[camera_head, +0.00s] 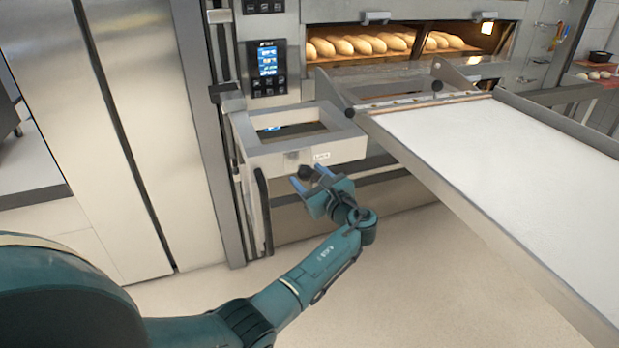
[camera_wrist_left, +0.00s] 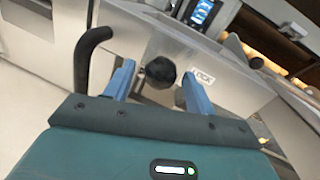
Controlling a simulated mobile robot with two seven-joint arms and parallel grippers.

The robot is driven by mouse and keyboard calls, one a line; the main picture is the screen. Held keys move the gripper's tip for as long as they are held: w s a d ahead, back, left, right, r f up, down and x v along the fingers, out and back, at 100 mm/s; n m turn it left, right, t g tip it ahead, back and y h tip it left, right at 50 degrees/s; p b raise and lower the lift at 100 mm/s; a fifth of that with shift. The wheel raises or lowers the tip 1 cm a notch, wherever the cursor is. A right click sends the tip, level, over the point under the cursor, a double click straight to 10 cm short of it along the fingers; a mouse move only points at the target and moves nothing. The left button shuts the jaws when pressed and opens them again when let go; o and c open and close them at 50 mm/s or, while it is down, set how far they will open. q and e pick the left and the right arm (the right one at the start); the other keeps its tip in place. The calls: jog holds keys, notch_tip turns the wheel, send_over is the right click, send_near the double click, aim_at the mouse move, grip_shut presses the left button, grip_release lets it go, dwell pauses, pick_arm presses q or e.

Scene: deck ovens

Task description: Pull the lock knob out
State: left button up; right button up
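The lock knob (camera_wrist_left: 160,72) is a round black knob on the front of a metal frame, left of a small white label (camera_wrist_left: 202,76) that seems to read LOCK. In the head view the knob (camera_head: 306,172) sits just at the fingertips of my left gripper (camera_head: 312,180). My left gripper (camera_wrist_left: 158,85) is open, with one blue finger on each side of the knob. In the wrist view gaps show between the knob and both fingers. My right gripper is in neither view.
The metal frame (camera_head: 265,158) juts out below the oven control panel (camera_head: 268,68). A large white loading board (camera_head: 480,150) slopes forward on the right. Loaves (camera_head: 365,44) lie in the lit oven. A black curved handle (camera_wrist_left: 84,55) stands left of the gripper. The floor below is clear.

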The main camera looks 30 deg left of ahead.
pick_arm(q)
jog(key=shift+o, duration=0.2)
jog(key=shift+a, duration=0.1)
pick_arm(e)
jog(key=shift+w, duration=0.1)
pick_arm(q)
jog(key=b+v, duration=0.1)
jog(key=v, duration=1.2)
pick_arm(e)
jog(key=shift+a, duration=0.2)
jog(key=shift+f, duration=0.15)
